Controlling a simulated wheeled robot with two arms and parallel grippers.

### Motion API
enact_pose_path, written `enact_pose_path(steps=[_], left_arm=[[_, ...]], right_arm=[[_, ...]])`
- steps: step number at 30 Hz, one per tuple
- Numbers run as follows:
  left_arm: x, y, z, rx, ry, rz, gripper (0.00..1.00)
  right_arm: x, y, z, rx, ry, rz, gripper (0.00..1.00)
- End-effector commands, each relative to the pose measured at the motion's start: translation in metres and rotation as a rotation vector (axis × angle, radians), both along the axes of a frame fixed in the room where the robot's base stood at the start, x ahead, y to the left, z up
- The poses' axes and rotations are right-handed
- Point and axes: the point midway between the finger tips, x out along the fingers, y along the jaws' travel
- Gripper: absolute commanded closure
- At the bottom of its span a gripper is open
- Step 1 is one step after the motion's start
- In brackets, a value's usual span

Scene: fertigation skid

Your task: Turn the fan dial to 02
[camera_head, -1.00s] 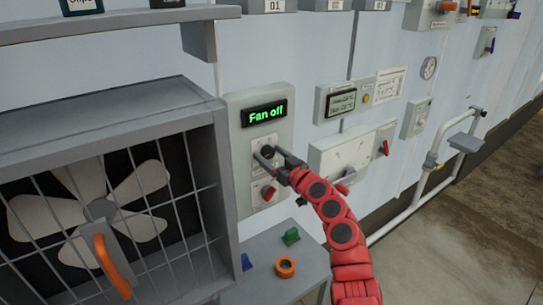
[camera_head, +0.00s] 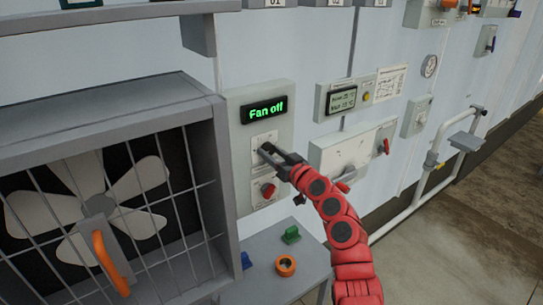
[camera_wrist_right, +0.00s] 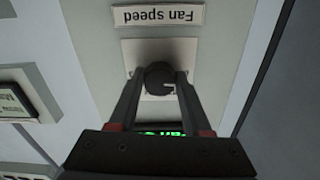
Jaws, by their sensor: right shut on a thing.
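The fan panel (camera_head: 282,105) is a pale box on the wall with a green lit display (camera_head: 264,111) that reads "Fan off". My right gripper (camera_head: 268,152) is at the panel below the display. In the right wrist view my right gripper (camera_wrist_right: 158,82) is shut on the round dark fan dial (camera_wrist_right: 159,73), one finger on each side. A "Fan speed" label (camera_wrist_right: 157,15) shows upside down there. The dial is mostly hidden by the gripper in the head view. A red knob (camera_head: 268,190) sits lower on the panel. My left gripper is not in view.
A small grey shelf (camera_head: 262,262) below the panel holds a green piece (camera_head: 291,235) and an orange ring (camera_head: 285,266). More wall boxes and a white pipe (camera_head: 424,182) are at the right.

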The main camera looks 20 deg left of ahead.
Motion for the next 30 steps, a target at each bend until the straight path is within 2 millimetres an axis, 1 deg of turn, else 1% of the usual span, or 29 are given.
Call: enact_pose_path(steps=[1,3,9,20,30], left_arm=[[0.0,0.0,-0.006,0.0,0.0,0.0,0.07],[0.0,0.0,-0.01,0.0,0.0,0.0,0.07],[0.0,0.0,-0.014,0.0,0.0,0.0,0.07],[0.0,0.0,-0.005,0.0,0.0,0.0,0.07],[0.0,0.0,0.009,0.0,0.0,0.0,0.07]], right_arm=[[0.001,-0.002,-0.003,0.019,0.022,-0.003,1.0],[0.001,-0.002,-0.002,0.053,0.063,-0.002,1.0],[0.0,-0.002,0.0,0.166,0.208,-0.002,1.0],[0.0,-0.001,0.003,0.377,0.479,-0.002,1.0],[0.0,-0.001,0.004,0.575,0.734,-0.002,1.0]])
